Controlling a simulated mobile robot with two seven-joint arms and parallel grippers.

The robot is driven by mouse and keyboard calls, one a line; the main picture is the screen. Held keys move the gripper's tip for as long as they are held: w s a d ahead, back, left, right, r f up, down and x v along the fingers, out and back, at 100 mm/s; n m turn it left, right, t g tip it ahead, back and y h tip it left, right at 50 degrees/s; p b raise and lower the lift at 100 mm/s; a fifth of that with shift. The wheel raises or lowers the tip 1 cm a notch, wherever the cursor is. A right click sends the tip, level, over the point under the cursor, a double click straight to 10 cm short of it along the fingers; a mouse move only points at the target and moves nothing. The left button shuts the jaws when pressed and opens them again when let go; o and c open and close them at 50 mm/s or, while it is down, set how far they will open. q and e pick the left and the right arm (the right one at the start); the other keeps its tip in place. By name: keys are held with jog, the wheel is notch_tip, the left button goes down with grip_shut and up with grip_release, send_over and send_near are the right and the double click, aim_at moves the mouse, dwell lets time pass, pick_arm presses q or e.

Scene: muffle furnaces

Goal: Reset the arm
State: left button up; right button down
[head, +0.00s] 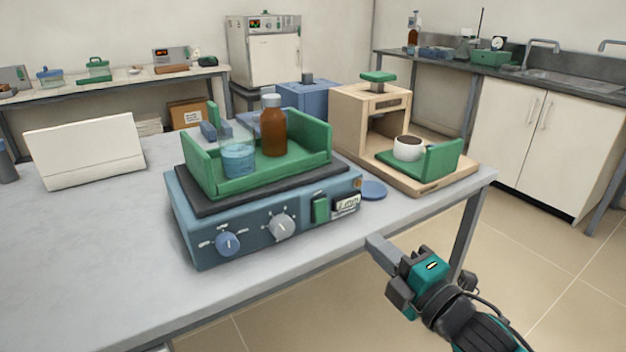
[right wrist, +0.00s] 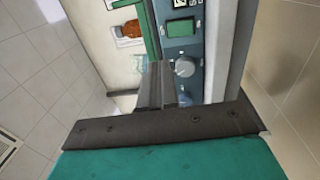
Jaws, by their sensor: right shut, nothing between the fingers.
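My right gripper (head: 374,244) comes in from the lower right in the head view. Its fingers are shut with nothing between them. They point toward the front edge of the table, apart from the blue shaker device (head: 262,235) and to the right of its front panel. In the right wrist view the closed fingers (right wrist: 160,68) show in front of the device's panel, with a grey knob (right wrist: 184,66) and a green button (right wrist: 181,28) close by in the picture. My left gripper is not in view.
The device's green tray (head: 205,165) holds a beaker of blue liquid (head: 238,158) and a brown bottle (head: 273,128). A wooden stand (head: 345,110) with a white cup (head: 407,148) is at the table's right end. A white panel (head: 85,150) stands left. Floor is clear right of the table.

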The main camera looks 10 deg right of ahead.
jog(key=s+a+f+m+g+h, duration=0.25)
jog(key=s+f+m, duration=0.35)
jog(key=f+m, duration=0.35)
jog(key=s+a+f+m+g+h, duration=0.15)
jog(key=s+f+m+g, duration=0.25)
jog(key=s+f+m, duration=0.55)
pick_arm(q)
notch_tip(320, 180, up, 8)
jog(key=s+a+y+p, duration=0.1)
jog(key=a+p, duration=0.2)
jog(key=p, duration=0.9)
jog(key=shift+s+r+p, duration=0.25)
jog(key=shift+p, duration=0.1)
pick_arm(e)
notch_tip(320, 180, up, 6)
jog(key=d, duration=0.1)
jog(key=shift+w+d, duration=0.15)
jog(key=shift+d, duration=0.1)
